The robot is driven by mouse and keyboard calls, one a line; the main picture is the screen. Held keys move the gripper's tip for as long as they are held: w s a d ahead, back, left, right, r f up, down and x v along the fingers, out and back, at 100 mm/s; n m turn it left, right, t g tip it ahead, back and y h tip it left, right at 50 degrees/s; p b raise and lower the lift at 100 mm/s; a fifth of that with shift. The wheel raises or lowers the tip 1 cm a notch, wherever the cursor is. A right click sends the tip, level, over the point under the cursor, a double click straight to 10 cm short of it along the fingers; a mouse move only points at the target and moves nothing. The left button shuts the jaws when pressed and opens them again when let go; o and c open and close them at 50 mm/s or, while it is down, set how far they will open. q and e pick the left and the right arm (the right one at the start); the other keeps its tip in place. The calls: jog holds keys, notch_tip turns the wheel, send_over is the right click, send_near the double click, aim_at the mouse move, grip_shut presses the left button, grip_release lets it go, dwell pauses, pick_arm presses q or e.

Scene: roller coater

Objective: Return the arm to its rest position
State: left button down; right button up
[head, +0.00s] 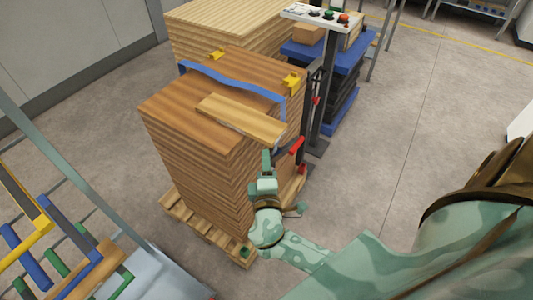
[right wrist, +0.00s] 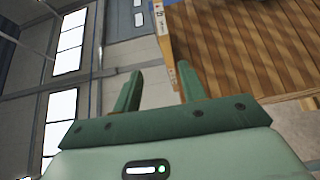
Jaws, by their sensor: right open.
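My right arm reaches in from the right in the head view. Its green gripper (head: 267,165) is near the front right side of a tall stack of wooden boards (head: 195,165), just below the end of a loose plank (head: 242,119) lying on top. I cannot tell whether it touches the stack. In the right wrist view the two fingers of the gripper (right wrist: 158,90) stand apart with nothing between them. The wooden boards (right wrist: 255,45) fill the upper right there, beyond the fingers. My left gripper is not in view.
The stack stands on a pallet (head: 205,232). A post with a button panel (head: 315,17) and red-handled parts (head: 297,146) stand close behind the gripper. A rack with coloured bars (head: 55,235) is at lower left. The floor (head: 400,120) to the right is clear.

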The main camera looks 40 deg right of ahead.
jog(key=shift+v, duration=1.9)
jog(key=s+a+f+g+y, duration=0.1)
jog(key=s+f+g+y, duration=0.25)
jog(key=f, duration=0.65)
jog(key=s+a+f+g+y, duration=0.1)
jog(key=s+f+g+y, duration=0.1)
jog(key=s+f, duration=0.5)
jog(key=s+a+f+g+y, duration=0.1)
jog(key=s+f+g+y, duration=0.15)
jog(key=f, duration=0.95)
jog(key=s+d+f+m+g+y, duration=0.1)
jog(key=s+f+m+g, duration=0.2)
jog(key=s, duration=1.1)
jog(key=s+d+f+m+g, duration=0.2)
jog(key=s+f, duration=0.5)
jog(key=s, duration=0.6)
jog(key=m+g, duration=0.1)
jog(key=m, duration=0.1)
jog(key=shift+s+d+f+m+g+y, duration=0.2)
jog(key=shift+s+f+m+g+y, duration=0.1)
jog(key=shift+s+f+m+y, duration=0.1)
